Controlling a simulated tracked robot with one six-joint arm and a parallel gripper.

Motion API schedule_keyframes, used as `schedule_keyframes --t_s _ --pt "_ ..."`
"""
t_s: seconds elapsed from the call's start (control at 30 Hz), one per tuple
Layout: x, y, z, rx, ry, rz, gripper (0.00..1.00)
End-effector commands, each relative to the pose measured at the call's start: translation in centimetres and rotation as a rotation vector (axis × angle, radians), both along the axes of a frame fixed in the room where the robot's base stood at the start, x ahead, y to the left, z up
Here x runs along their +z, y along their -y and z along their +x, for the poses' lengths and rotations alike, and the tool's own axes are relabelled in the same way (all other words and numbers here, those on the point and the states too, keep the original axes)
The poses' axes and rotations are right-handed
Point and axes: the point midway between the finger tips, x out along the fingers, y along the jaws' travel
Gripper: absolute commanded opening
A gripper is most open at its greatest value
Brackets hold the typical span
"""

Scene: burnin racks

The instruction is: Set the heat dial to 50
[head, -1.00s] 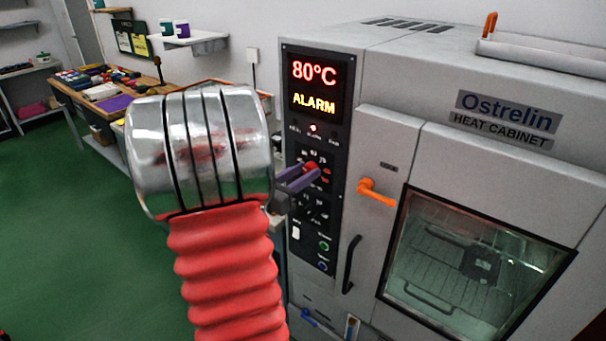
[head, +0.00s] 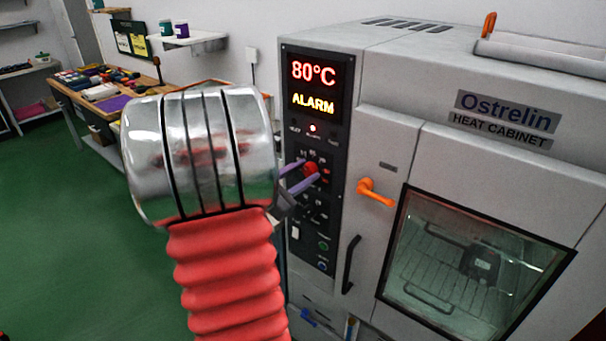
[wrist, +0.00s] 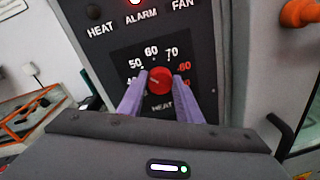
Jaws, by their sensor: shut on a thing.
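The red heat dial (wrist: 160,80) is on the dark control panel of the heat cabinet, with 50, 60 and 70 printed in white around its top and red figures on its right. It also shows in the head view (head: 311,168). My gripper (wrist: 160,84) is shut on the dial, one purple finger on each side; in the head view the fingers (head: 302,178) reach it from the left. The fingers partly cover the figures at lower left and right. I cannot clearly tell which figure the dial points to. The display (head: 315,86) reads 80°C and ALARM.
A lit red lamp (head: 313,128) sits above the dial by the ALARM label. An orange handle (head: 375,192) and a black door handle (head: 351,264) stick out to the right of the panel. A cluttered workbench (head: 110,95) stands at the back left.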

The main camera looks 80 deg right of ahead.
Motion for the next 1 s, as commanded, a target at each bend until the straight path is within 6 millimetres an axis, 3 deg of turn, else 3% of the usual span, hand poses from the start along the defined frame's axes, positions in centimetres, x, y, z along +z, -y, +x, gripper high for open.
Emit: schedule_keyframes --t_s 0.2,0.23,0.47,0.77,1.0 --pt "-0.1 0.0 0.0 -0.001 -0.001 0.003 0.09" --pt "-0.1 0.0 0.0 -0.001 -0.001 0.003 0.34" --pt "-0.1 0.0 0.0 0.0 -0.001 0.002 0.5" --pt "0.0 -0.1 0.1 0.0 -0.001 0.002 0.5" --pt "0.1 -1.6 0.9 0.002 0.0 0.0 0.5"
